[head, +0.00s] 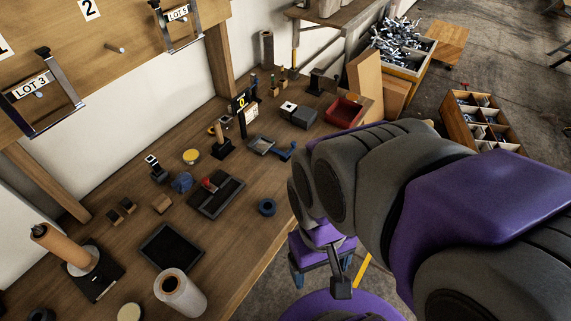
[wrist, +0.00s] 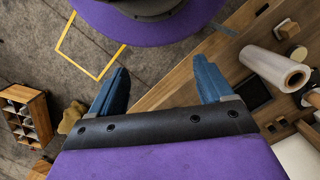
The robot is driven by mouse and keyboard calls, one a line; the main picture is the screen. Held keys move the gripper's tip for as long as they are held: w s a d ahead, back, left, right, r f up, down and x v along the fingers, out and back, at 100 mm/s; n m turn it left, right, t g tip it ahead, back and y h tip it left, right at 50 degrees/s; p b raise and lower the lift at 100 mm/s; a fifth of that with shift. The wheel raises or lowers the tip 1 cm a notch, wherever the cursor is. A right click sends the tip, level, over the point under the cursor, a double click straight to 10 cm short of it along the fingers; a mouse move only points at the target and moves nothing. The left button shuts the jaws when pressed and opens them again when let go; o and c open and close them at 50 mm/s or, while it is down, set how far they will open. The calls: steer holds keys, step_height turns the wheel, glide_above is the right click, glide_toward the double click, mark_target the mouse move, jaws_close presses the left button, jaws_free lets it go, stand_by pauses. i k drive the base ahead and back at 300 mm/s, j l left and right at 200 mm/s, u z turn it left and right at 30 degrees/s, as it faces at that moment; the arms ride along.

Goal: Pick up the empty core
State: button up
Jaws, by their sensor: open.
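A bare brown cardboard tube (head: 62,245), which looks like the empty core, stands tilted on a pale disc and a black base at the left front of the bench in the head view. A roll wrapped in clear film (head: 180,293) stands to its right near the bench's front edge. The film roll also shows in the wrist view (wrist: 272,66). My gripper (wrist: 161,66) is open, its two blue fingers apart with nothing between them. It is off the bench's front edge, well to the right of the brown tube and not touching it.
Brackets hang on the board above. Crates of parts (head: 483,124) stand on the floor at right.

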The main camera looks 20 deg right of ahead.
mark_target(55, 241)
steer(key=u, duration=1.65)
steer(key=i+j+z, duration=0.2)
steer(key=j, duration=0.15)
steer(key=j+z, duration=0.15)
steer(key=j, duration=0.2)
